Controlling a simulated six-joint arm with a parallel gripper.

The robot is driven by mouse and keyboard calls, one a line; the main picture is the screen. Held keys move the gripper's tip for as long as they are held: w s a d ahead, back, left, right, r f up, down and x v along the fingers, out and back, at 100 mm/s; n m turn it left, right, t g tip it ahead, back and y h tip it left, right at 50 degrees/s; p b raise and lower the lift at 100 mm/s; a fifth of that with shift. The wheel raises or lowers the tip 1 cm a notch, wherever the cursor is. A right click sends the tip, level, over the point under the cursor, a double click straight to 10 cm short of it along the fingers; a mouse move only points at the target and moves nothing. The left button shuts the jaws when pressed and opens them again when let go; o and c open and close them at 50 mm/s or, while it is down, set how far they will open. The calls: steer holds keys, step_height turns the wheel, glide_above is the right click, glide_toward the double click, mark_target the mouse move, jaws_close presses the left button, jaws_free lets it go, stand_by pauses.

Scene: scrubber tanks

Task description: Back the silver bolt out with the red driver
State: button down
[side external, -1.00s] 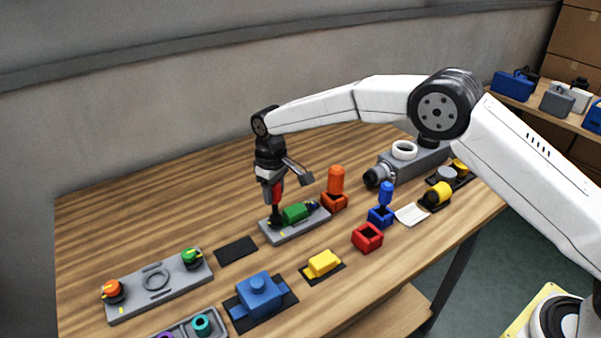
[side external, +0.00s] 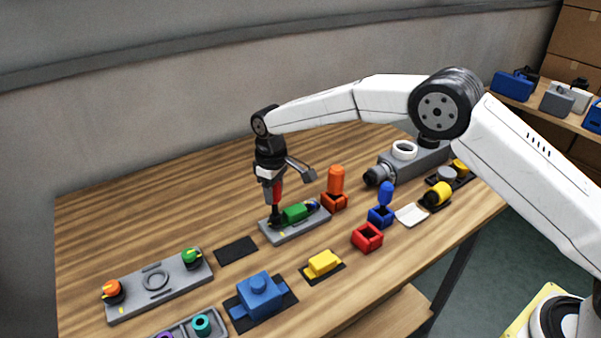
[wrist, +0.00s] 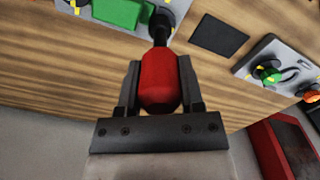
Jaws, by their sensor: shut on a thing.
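My gripper (side external: 270,178) is shut on the red driver (side external: 276,192) above the table. In the wrist view the red handle (wrist: 158,82) sits between the two fingers, its dark shank pointing away from my gripper. The driver stands about upright, with its dark lower end at the left end of a grey plate (side external: 298,232). A green block (side external: 295,213) is on that plate, right beside the driver; it also shows in the wrist view (wrist: 116,12). The silver bolt cannot be made out; the driver's lower end covers that spot.
An orange cylinder in a holder (side external: 335,180) stands close right of the plate. A red holder (side external: 367,237), yellow block (side external: 322,263) and blue block (side external: 260,289) lie in front. A black pad (side external: 236,250) is left. The back left table is clear.

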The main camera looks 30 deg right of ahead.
steer(key=shift+r, duration=2.5)
